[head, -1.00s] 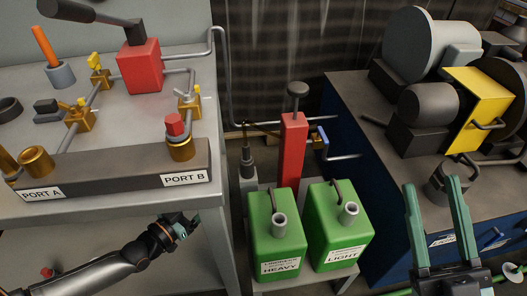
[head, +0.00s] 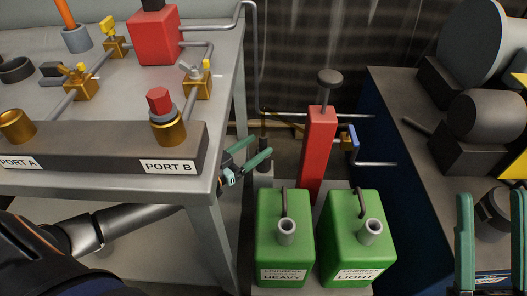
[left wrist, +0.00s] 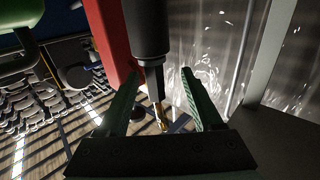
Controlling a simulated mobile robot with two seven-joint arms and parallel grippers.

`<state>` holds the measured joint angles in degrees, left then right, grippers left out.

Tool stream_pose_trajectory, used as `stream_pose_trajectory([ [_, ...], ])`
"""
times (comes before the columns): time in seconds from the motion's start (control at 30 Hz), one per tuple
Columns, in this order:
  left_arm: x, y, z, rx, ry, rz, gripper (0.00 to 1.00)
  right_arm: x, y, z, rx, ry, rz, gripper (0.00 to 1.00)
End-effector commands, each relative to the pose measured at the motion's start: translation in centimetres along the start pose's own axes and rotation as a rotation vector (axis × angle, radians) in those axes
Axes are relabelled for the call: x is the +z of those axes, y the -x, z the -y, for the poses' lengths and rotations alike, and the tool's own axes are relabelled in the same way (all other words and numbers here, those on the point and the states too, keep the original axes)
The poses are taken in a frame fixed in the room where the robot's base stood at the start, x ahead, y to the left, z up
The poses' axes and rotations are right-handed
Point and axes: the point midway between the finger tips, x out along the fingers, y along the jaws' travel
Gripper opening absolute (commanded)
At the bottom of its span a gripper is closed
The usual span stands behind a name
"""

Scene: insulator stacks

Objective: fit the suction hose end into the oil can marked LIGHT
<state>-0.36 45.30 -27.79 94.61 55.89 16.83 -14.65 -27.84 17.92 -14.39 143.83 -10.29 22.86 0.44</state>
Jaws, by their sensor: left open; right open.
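The green can marked LIGHT (head: 340,240) stands upright with a grey open spout (head: 370,231) on top. The suction hose end appears to be the dark upright piece (head: 263,150) behind the cans, in a grey holder (head: 263,179). My left gripper (head: 257,150) is open beside this piece in the head view. In the left wrist view the dark piece (left wrist: 150,45) with a brass tip lies between the open fingers (left wrist: 158,85), with a gap to each side. My right gripper (head: 492,196) is open and empty at the far right.
The green can marked HEAVY (head: 284,254) stands left of the LIGHT can. A red pump (head: 318,160) with a dark knob rises behind them. The bench block with PORT A and PORT B (head: 105,151) is at left, its table edge close to my left arm. A dark blue bench stands right.

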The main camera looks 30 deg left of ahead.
Motion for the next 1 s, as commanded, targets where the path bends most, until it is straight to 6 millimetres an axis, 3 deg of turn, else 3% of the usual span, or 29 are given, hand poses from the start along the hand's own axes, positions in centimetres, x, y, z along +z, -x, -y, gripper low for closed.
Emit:
stream_pose_trajectory([
  [0.43, -0.2, -5.0, -0.8, -0.001, 0.000, -0.002, 0.67, 1.5, 1.3, 0.8, -0.009, 0.014, 0.010, 0.50],
  [0.73, -0.3, -5.4, -0.8, 0.000, 0.001, 0.001, 0.67, 1.6, 1.3, 0.9, -0.010, 0.014, 0.013, 0.50],
  [1.0, -0.3, -5.4, -0.8, 0.000, 0.001, 0.001, 0.38, 1.6, 1.3, 0.9, -0.007, 0.012, 0.014, 0.50],
])
